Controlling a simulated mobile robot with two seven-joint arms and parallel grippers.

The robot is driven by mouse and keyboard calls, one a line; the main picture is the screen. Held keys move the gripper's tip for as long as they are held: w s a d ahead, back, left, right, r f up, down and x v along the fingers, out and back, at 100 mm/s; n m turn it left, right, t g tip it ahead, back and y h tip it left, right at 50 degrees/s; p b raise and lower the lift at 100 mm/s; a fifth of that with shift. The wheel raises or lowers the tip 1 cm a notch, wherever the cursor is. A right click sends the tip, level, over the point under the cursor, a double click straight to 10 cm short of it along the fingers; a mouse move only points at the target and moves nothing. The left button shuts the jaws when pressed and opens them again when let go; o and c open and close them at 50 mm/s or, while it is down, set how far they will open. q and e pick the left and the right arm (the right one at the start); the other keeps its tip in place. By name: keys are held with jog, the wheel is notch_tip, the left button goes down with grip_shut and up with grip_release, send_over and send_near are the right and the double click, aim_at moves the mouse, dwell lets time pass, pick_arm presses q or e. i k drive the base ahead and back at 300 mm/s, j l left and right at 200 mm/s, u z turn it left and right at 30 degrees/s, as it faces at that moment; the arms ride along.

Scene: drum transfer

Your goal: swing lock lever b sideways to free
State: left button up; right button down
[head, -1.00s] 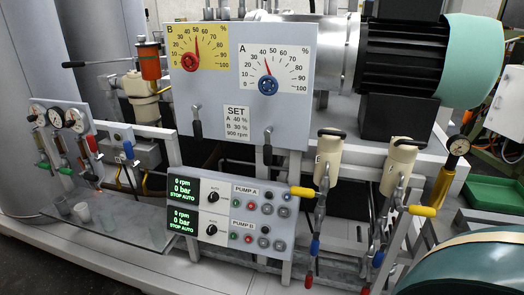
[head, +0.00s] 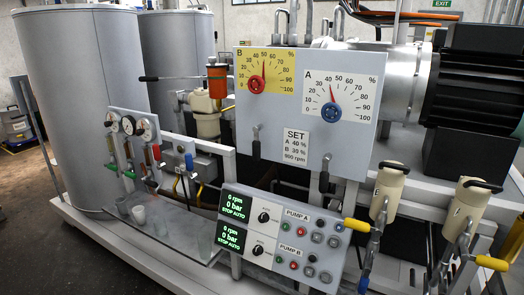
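Lock lever B (head: 256,142) is a small metal lever with a black grip, below the yellow B dial (head: 280,86) on the grey panel. It hangs straight down. The B dial has a red knob (head: 256,86) and its pointer stands near 50. Lock lever A (head: 324,173), of the same kind, hangs down below the white A dial (head: 352,105). The A dial has a blue knob (head: 331,113) and its pointer stands near 40. Neither of my grippers shows in the head view.
A SET plate (head: 295,144) reads A 40 %, B 30 %, 900 rpm. Below is the pump control box (head: 283,242) with green displays. Two cream filter housings (head: 387,194) with yellow-gripped levers stand at right. Gauges (head: 130,124) and large grey tanks (head: 85,90) are at left.

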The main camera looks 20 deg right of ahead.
aim_at(257, 144)
jog(key=i+j+z, duration=0.25)
jog(key=i, duration=0.25)
jog(key=i+j+z, duration=0.25)
jog(key=i, duration=0.2)
